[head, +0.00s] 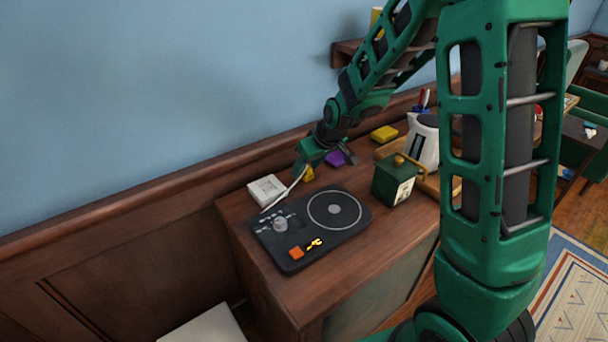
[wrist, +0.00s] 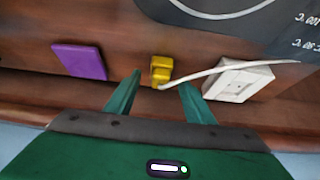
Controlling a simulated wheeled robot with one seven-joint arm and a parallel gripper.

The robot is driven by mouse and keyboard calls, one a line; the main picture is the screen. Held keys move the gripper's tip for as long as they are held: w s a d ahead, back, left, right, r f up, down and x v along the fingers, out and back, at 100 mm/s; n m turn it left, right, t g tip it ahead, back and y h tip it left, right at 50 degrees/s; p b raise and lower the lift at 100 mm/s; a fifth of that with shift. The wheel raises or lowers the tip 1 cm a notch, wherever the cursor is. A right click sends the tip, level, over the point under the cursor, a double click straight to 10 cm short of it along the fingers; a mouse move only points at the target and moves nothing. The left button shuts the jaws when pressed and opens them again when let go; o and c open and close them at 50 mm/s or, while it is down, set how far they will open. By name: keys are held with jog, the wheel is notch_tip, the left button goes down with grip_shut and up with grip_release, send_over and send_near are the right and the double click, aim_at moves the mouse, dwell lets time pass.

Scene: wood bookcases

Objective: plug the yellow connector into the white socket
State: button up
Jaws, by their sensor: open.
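The yellow connector (head: 308,174) lies on the wooden cabinet top near the wall, with a white cable running from it; it also shows in the wrist view (wrist: 161,68). The white socket (head: 267,190) is a square block at the left end of the cabinet top, and it shows to the right of the connector in the wrist view (wrist: 238,83). My gripper (head: 325,168) is over the back of the cabinet, open. In the wrist view its fingers (wrist: 160,92) are apart, with the connector between and just beyond the tips. The connector's plug end cannot be made out.
A black hotplate (head: 291,254) fills the cabinet's front left. A purple block (head: 335,159) lies beside my gripper, also in the wrist view (wrist: 79,61). A yellow block (head: 384,133), a green box (head: 394,182) and a white kettle (head: 424,143) stand to the right.

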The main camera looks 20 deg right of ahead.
aim_at(306, 167)
jog(key=shift+w+a+f, duration=0.1)
jog(key=shift+w+f, duration=0.25)
jog(key=shift+f, duration=0.25)
jog(key=c, duration=1.1)
jog(key=shift+o, duration=0.2)
jog(key=shift+r, duration=0.1)
notch_tip(306, 167, up, 4)
jog(key=shift+r, duration=0.1)
jog(key=s+a+r, duration=0.6)
jog(key=a, duration=0.3)
jog(key=shift+s+a+r, duration=0.3)
jog(key=shift+s+r, duration=0.05)
